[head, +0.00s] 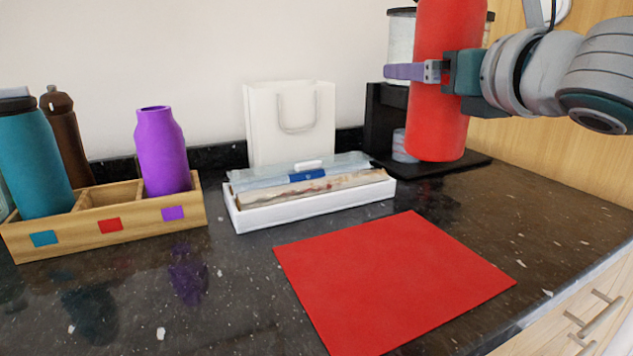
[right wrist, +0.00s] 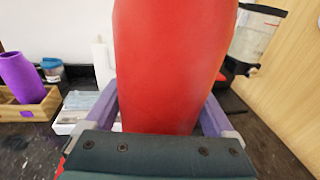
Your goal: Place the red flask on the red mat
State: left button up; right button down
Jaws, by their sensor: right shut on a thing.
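The red flask (head: 436,125) is upright in the air at the upper right of the head view. My right gripper (head: 410,71) is shut around its middle. In the right wrist view the red flask (right wrist: 170,70) fills the centre between the two purple fingers (right wrist: 160,120). The red mat (head: 393,280) lies flat and bare on the dark counter, below and in front of the flask in the head view. The flask's top is cut off by the picture edge. My left gripper is not in view.
A wooden holder (head: 100,236) at left has a teal flask (head: 35,160), a purple flask (head: 162,150) and an empty middle slot with a red marker.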

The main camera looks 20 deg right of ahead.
notch_tip(320, 180, down, 14)
jog(key=b, duration=0.4)
jog(key=shift+r+b, duration=0.25)
jog(key=shift+b, duration=0.15)
grip_release()
jog(key=shift+f, duration=0.1)
